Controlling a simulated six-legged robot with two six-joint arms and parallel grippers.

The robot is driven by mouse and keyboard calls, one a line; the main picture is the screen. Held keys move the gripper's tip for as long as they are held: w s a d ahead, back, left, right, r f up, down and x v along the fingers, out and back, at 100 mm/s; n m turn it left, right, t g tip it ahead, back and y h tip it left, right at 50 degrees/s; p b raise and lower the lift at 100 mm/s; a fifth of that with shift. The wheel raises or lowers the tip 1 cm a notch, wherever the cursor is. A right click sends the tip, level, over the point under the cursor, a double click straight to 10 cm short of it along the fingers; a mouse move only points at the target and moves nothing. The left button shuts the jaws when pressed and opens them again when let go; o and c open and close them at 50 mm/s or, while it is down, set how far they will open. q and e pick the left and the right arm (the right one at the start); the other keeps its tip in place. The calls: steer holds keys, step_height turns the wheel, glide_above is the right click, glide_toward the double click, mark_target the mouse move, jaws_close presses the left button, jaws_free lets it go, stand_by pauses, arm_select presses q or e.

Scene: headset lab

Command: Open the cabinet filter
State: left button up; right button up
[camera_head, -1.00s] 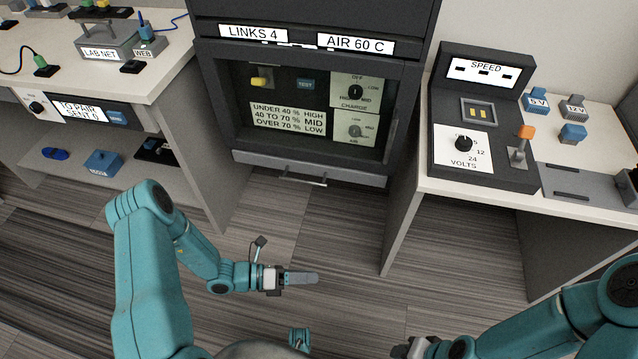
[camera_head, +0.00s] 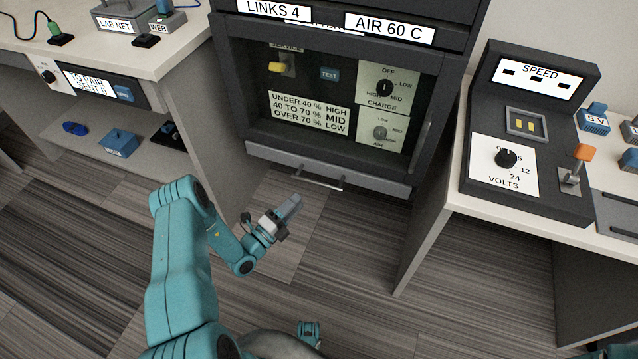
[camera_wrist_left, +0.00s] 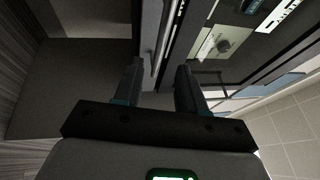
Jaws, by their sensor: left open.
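The dark cabinet (camera_head: 232,90) stands ahead with a grey drawer-like front (camera_head: 270,155) along its bottom, which looks closed. I cannot tell for sure that this front is the filter. A thin metal bar handle (camera_head: 317,182) runs along its lower edge. My left gripper (camera_head: 293,204) is below and slightly left of the handle, apart from it, pointing up toward the cabinet. In the left wrist view its two fingers (camera_wrist_left: 157,80) are spread with nothing between them; a light bar, likely the handle (camera_wrist_left: 170,40), shows beyond them.
The cabinet's glazed door has a vertical handle (camera_head: 420,126) at its right. A bench with a volts panel (camera_head: 520,125) stands at the right, and a bench with a shelf (camera_head: 110,130) at the left. The striped floor (camera_head: 330,260) below the cabinet is clear.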

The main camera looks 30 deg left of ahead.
mark_target(317, 182)
arm_select(q)
steer(key=b+x, duration=0.1)
steer(key=x, duration=0.8)
steer(key=shift+w+d, duration=0.1)
steer(key=shift+w, duration=0.2)
steer(key=shift+s, duration=0.1)
jaws_close()
